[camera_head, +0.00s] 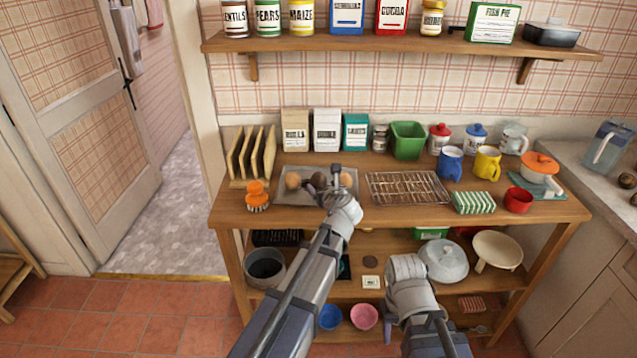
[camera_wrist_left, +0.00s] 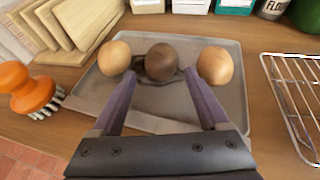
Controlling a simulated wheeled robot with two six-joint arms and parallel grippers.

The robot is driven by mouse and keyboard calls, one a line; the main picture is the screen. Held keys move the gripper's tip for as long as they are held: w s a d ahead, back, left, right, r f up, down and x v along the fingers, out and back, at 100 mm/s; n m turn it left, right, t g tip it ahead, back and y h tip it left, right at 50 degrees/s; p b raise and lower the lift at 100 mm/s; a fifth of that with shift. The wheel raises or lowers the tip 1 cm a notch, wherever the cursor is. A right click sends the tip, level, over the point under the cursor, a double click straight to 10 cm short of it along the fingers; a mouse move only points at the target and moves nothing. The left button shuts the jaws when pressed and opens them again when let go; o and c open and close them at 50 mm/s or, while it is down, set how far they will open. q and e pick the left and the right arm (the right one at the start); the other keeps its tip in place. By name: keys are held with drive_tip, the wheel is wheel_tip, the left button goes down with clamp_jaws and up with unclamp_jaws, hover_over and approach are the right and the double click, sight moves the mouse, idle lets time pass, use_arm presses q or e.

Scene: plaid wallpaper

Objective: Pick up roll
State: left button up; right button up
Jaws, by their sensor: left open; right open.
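A grey tray (camera_head: 300,199) on the wooden table holds a row of rolls. In the left wrist view, a light brown roll (camera_wrist_left: 114,57) is on the left, a dark brown roll (camera_wrist_left: 161,60) is in the middle, and another light brown roll (camera_wrist_left: 215,65) is on the right. My left gripper (camera_wrist_left: 160,75) is open over the tray, its fingertips on either side of the dark roll, with nothing held. In the head view it partly covers the rolls. My right gripper (camera_head: 408,272) is low in front of the shelves; its fingers are hard to see.
An orange brush (camera_head: 257,195) and a rack of boards (camera_head: 252,155) stand left of the tray. A wire rack (camera_head: 408,188) is to its right. Packets and jars line the back. A long shelf (camera_head: 400,43) hangs above.

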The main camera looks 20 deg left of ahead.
sight(321, 183)
use_arm(q)
drive_tip(key=b+x, duration=0.1)
drive_tip(key=x, duration=0.4)
drive_tip(key=shift+w+d+b, duration=0.1)
drive_tip(key=shift+w+b, duration=0.1)
drive_tip(key=shift+b, duration=0.2)
drive_tip(key=shift+s+r, duration=0.1)
drive_tip(key=shift+c, duration=0.4)
drive_tip(key=c, duration=1)
